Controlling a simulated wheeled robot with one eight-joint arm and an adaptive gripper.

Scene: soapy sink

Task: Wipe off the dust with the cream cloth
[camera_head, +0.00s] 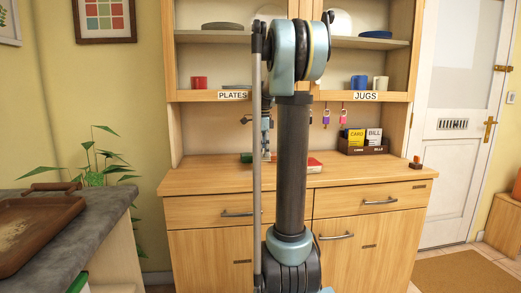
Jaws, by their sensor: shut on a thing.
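A brown tray (40,224) with a handle lies on the grey counter at the left, cut off by the picture's edge. A pale, dusty patch (14,232) shows on its floor. My gripper (267,152) points down in front of the cupboard, small and partly hidden by my own arm. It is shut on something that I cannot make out. I cannot pick out the cream cloth in this view.
A plant (100,165) stands behind the counter. Floor shows at the right by the door (455,140).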

